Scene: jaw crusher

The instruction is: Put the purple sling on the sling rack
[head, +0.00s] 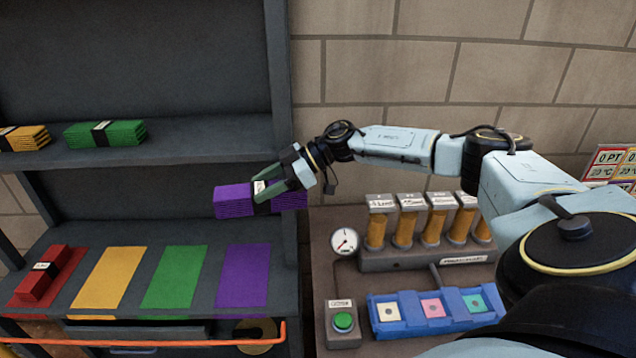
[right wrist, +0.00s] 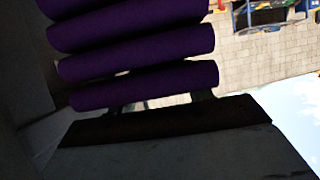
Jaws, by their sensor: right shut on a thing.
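The purple sling (head: 234,201) is a folded stack with a dark band and a white label. My right gripper (head: 268,190) is shut on its middle and holds it in front of the rack, above the lower shelf. In the right wrist view the sling's purple folds (right wrist: 140,60) fill the upper left, close to the camera. The sling rack (head: 200,144) is a dark grey shelf unit. Its lower shelf has a purple patch (head: 243,275) at the right, with the sling apart from it and higher up. My left gripper is not in view.
A red sling (head: 42,280) lies on the lower shelf's red patch. Yellow (head: 115,278) and green (head: 174,278) patches are bare. A green sling (head: 105,133) and a yellow sling (head: 24,138) lie on the upper shelf. An orange rail (head: 140,342) runs along the front. A bench with a gauge (head: 344,241) stands right.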

